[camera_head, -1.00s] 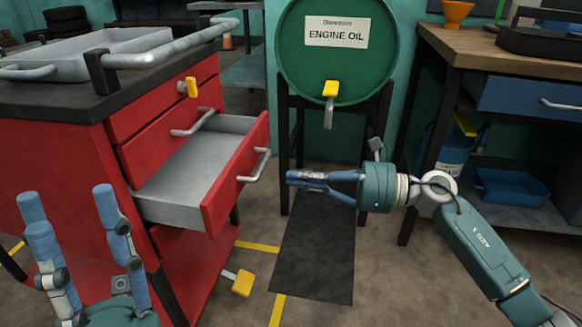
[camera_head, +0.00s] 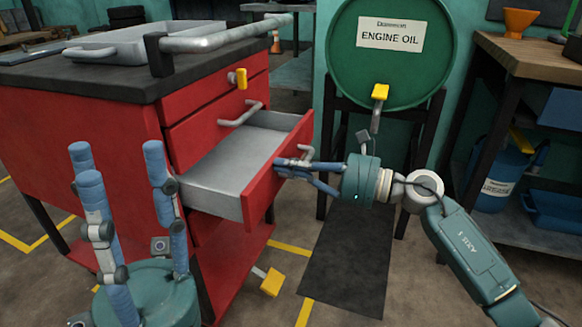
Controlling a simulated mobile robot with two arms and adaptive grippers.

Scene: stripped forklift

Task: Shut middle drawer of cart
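The red cart's open drawer (camera_head: 228,165) is pulled well out, its grey inside empty. Its red front (camera_head: 258,197) faces right and has a metal handle (camera_head: 307,153). My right gripper (camera_head: 282,165) is at this front, just below the handle, with its blue fingertips together and nothing seen between them. Whether they touch the front I cannot tell. The drawers above, one with a bar handle (camera_head: 240,114) and one with a yellow latch (camera_head: 238,80), are closed. My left gripper (camera_head: 122,165) is open and empty, fingers up, in front of the cart's near side.
A grey tray (camera_head: 135,42) sits on the cart's dark top (camera_head: 90,82), beside a push bar (camera_head: 230,33). A green engine oil drum (camera_head: 390,65) on a black stand is behind my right gripper. A wooden workbench (camera_head: 535,60) stands at right. A dark mat (camera_head: 345,265) lies on open floor.

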